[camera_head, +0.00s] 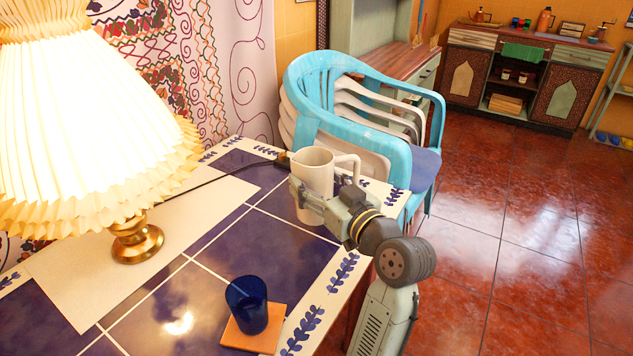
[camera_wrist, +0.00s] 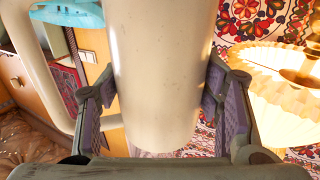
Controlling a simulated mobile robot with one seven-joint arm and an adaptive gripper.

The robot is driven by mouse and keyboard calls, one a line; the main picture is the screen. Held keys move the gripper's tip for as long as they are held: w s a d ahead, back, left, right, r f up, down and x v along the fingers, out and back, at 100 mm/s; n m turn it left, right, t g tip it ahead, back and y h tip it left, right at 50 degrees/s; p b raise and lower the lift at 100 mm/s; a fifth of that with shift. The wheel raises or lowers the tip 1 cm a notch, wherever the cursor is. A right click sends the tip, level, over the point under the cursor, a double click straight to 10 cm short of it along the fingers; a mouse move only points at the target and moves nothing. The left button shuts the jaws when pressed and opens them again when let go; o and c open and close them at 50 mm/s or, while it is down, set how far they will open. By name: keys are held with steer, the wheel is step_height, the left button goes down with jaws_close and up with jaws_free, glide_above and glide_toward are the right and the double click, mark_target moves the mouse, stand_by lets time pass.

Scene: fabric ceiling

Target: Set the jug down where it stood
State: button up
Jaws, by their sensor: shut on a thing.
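The cream-white jug (camera_head: 312,172) is upright at the far right part of the blue-tiled table (camera_head: 285,240). Its handle points right in the head view. My gripper (camera_head: 318,198) is shut on the jug's body from the near right side. In the wrist view the jug (camera_wrist: 162,70) fills the middle between the purple pads of my gripper (camera_wrist: 160,95), one on each side, with its handle to the left. I cannot tell whether the jug's base touches the table or hangs slightly above it.
A blue glass (camera_head: 247,305) stands on an orange coaster (camera_head: 258,332) at the table's front. A lit pleated lamp (camera_head: 85,120) stands on a pale runner (camera_head: 95,275) at left. Stacked plastic chairs (camera_head: 375,130) stand just behind the table. Bare tiles lie between glass and jug.

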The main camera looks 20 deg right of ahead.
steer(key=shift+f+b, duration=1.95)
steer(key=shift+f, duration=0.35)
steer(key=shift+f+b, duration=0.5)
steer(key=shift+f, duration=0.05)
steer(key=o, duration=1.9)
steer(key=shift+c, duration=0.2)
steer(key=shift+f, duration=0.1)
steer(key=v, duration=1.2)
